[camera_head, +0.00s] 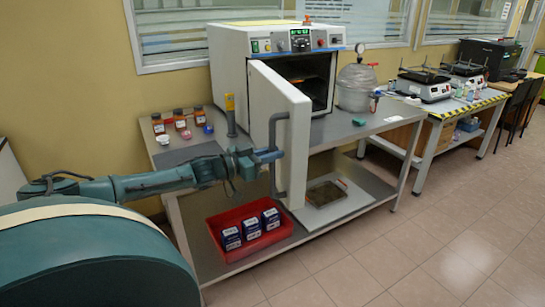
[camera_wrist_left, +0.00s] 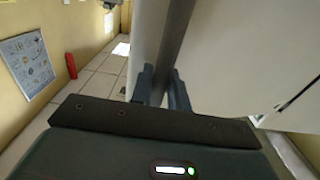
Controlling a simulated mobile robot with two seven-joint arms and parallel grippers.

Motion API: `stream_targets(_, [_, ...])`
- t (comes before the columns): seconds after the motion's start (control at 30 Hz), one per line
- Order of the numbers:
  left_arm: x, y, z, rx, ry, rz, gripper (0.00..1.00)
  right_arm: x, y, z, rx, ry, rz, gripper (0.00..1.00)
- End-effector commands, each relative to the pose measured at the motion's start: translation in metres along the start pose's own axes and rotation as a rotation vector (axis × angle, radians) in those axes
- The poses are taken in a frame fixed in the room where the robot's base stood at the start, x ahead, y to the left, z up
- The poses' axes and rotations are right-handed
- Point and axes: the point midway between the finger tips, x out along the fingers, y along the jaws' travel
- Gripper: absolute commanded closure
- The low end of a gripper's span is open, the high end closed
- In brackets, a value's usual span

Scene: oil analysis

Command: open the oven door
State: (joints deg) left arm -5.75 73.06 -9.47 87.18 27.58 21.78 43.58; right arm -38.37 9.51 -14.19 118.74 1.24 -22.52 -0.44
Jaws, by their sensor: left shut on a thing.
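The oven (camera_head: 232,55) is a white box with a control panel, standing on the grey steel table. Its door (camera_head: 291,120) stands open, swung out toward me, and the dark chamber (camera_head: 310,75) with a shelf inside shows behind it. My left gripper (camera_head: 272,155) is shut on the grey vertical bar handle (camera_head: 276,178) on the door's outer face. In the left wrist view the fingers (camera_wrist_left: 163,88) are closed around the handle (camera_wrist_left: 176,35), beside the pale door (camera_wrist_left: 225,60). My right gripper is not in view.
Brown bottles (camera_head: 158,123) with small jars stand left on the table. A glass vessel (camera_head: 356,86) is right of the oven. On the lower shelf are a red tray (camera_head: 228,214) with blue-white boxes and a flat tray (camera_head: 325,193). Floor at right (camera_head: 430,240) is clear.

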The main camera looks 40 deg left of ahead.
Motion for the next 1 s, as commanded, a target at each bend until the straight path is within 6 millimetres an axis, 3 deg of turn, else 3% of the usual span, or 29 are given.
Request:
stream_targets(0.47, [0.0004, -0.0042, -0.0046, 0.002, 0.006, -0.001, 1.00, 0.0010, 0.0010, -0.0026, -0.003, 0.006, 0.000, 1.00])
stream_targets(0.5, [0.0004, -0.0043, -0.0046, 0.002, 0.006, -0.001, 0.80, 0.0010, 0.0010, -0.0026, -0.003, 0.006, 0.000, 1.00])
stream_targets(0.53, [0.0004, -0.0042, -0.0045, 0.002, 0.006, -0.001, 0.78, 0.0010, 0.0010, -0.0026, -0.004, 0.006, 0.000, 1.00])
stream_targets(1.0, [-0.0018, -0.0019, -0.0008, -0.001, 0.000, 0.003, 0.77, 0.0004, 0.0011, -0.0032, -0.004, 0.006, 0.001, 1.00])
